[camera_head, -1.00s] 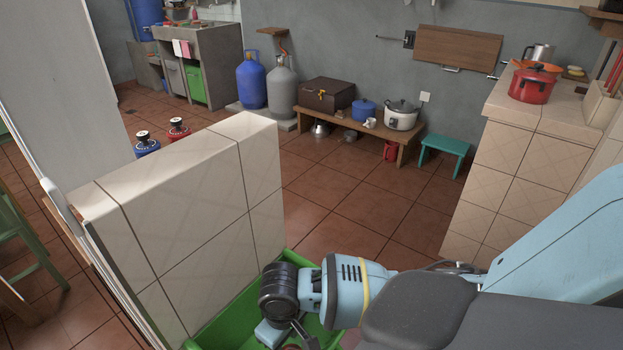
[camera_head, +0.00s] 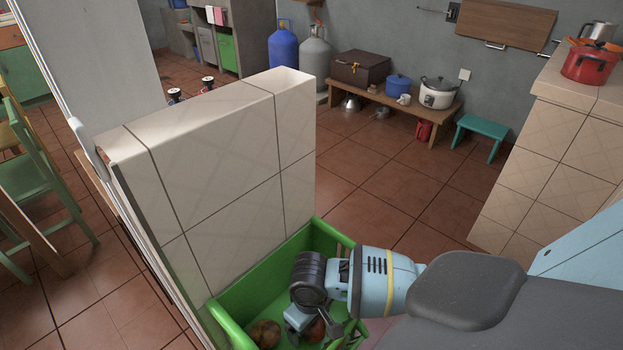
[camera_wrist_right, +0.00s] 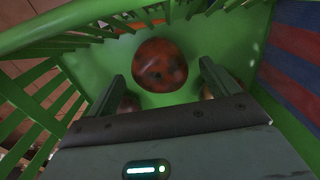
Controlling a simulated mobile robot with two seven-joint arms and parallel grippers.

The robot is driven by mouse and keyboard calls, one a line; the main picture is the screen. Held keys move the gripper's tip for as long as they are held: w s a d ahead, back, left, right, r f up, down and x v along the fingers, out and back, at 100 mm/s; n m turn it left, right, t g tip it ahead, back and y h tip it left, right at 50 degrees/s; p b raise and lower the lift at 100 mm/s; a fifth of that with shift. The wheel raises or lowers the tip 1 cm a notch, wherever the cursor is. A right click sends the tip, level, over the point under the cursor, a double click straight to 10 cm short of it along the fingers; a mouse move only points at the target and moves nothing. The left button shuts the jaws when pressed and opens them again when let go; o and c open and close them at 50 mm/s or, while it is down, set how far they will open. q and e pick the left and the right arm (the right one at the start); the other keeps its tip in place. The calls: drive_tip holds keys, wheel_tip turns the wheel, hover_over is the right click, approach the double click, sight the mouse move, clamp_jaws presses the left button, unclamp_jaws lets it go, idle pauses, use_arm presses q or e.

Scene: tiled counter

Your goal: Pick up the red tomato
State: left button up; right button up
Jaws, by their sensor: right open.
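A round red-orange tomato with dark patches (camera_wrist_right: 160,65) lies in the green crate, just beyond and between my right fingers in the wrist view. A red patch, seemingly the same tomato, shows beside the gripper in the head view (camera_head: 315,331). My right gripper (camera_wrist_right: 163,83) is open, pointing down into the crate with a finger on either side of the tomato's near edge; I see no contact. In the head view my right wrist and gripper (camera_head: 303,322) partly hide the crate's contents. My left gripper is not in view.
The green crate (camera_head: 240,297) has slatted sides and stands against a tiled half wall (camera_head: 220,170). A brownish round item (camera_head: 265,333) lies in its left part. More rounded items show partly behind my fingers in the wrist view. Open tiled floor (camera_head: 370,195) lies beyond.

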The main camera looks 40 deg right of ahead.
drive_tip(key=shift+f, duration=1.2)
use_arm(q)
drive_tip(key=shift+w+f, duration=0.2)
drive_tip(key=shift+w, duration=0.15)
use_arm(e)
drive_tip(key=shift+c, duration=0.2)
